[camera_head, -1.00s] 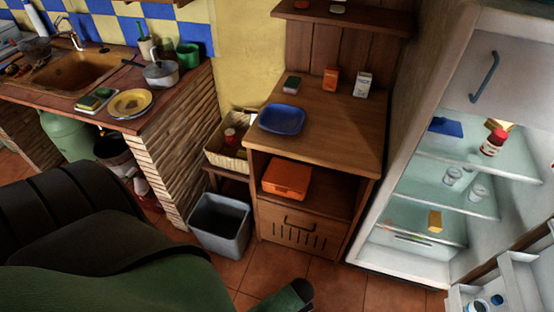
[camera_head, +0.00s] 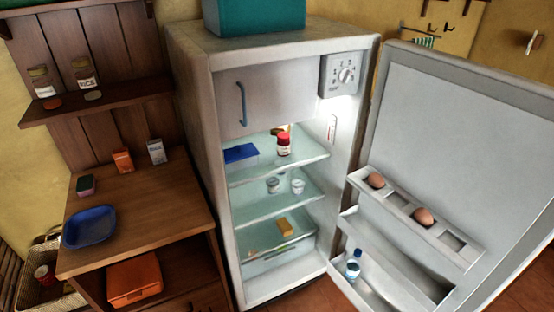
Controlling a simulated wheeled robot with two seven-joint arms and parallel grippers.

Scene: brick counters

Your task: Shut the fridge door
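The white fridge (camera_head: 205,130) stands in the middle of the head view with its inside showing. Its door (camera_head: 450,140) is wide open, hinged on the right side of the fridge and swung out to the right toward me. The door's inner face shows, with an egg rack (camera_head: 412,212) and a lower shelf holding a bottle (camera_head: 353,265). The small freezer compartment door (camera_head: 275,95) with a blue handle appears shut. Neither of my grippers shows in the head view now.
A wooden cabinet (camera_head: 150,205) stands left of the fridge, with a blue dish (camera_head: 89,227) on top and an orange box (camera_head: 134,279) below. Eggs sit in the door rack. A teal box (camera_head: 255,16) is on the fridge. Some floor shows at bottom right.

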